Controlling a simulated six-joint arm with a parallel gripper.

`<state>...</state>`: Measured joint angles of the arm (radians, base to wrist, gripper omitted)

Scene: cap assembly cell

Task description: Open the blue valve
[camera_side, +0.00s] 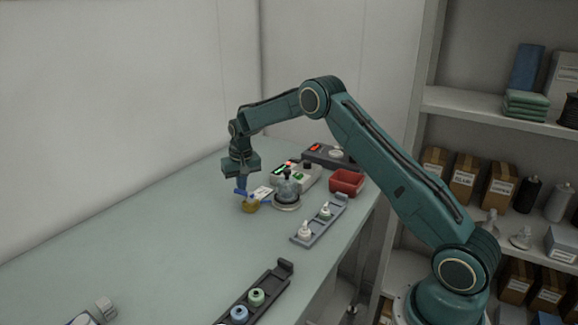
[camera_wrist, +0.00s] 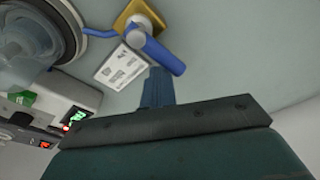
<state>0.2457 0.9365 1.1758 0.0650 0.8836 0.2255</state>
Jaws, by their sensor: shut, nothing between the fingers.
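The blue valve shows in the wrist view as a blue lever handle (camera_wrist: 158,53) on a round grey hub over a yellow base (camera_wrist: 128,14). A blue tube runs from it to a clear glass vessel (camera_wrist: 28,35). In the side view the yellow base (camera_side: 250,206) sits on the bench below my gripper (camera_side: 241,191). My gripper's shut fingers (camera_wrist: 158,72) hold nothing. Their tips are close to the end of the lever in the wrist view; I cannot tell if they touch it. The gripper partly hides the lever in the side view.
A printed label card (camera_wrist: 122,66) lies beside the valve. The glass vessel (camera_side: 287,190) and a control box with lit displays (camera_side: 298,174) stand to its right. A red bin (camera_side: 346,182) and a grey rack (camera_side: 318,223) are farther right. The bench's left side is mostly clear.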

